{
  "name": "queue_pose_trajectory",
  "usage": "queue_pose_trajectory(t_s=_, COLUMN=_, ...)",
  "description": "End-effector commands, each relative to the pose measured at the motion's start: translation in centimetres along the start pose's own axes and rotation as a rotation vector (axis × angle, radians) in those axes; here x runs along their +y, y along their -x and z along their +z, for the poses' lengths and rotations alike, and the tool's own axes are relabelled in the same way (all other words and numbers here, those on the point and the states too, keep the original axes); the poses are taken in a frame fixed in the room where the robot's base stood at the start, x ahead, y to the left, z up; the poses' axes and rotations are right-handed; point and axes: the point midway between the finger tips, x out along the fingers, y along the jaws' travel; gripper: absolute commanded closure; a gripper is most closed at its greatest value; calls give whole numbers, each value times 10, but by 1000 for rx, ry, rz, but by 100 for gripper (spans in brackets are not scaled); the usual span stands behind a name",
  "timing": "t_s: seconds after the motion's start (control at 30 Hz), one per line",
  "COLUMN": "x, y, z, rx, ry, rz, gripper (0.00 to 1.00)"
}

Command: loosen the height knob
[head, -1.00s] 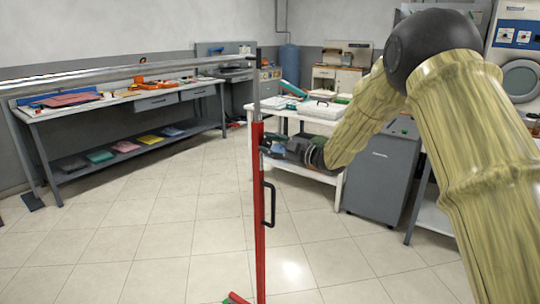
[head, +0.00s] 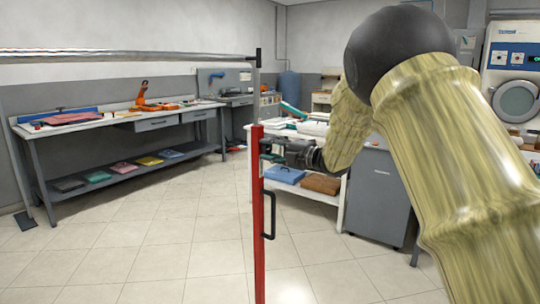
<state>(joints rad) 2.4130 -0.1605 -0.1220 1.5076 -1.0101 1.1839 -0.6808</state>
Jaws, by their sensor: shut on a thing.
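A garment rack's red upright post (head: 259,215) stands in the middle of the head view, with a black handle (head: 270,212) on its right side. A thin grey inner pole (head: 256,95) rises from the red sleeve to a long metal rail (head: 120,55) that runs left out of view. My gripper (head: 270,149) reaches in from the right, at the post just below the top of the red sleeve. It is shut on the height knob, which the fingers largely hide. I cannot make out the knob's shape or how far it is turned.
A long workbench (head: 128,119) with folded cloths on its lower shelf stands at the left. A white table (head: 340,206) is behind my gripper, and a grey cabinet (head: 377,200) stands to its right. The tiled floor (head: 150,265) in front is clear.

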Motion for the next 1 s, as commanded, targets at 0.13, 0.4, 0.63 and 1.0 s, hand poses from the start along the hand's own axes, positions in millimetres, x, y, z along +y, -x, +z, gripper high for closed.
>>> queue_pose_trajectory(t_s=0.13, x=2, y=1, z=2, rx=-4, ry=20, rz=2, gripper=88)
queue_pose_trajectory(t_s=0.4, x=2, y=1, z=2, rx=-4, ry=24, rz=2, gripper=88)
queue_pose_trajectory(t_s=0.63, x=2, y=1, z=2, rx=-3, ry=23, rz=2, gripper=46)
queue_pose_trajectory(t_s=1.0, x=1, y=1, z=0, rx=-1, ry=22, rz=0, gripper=42)
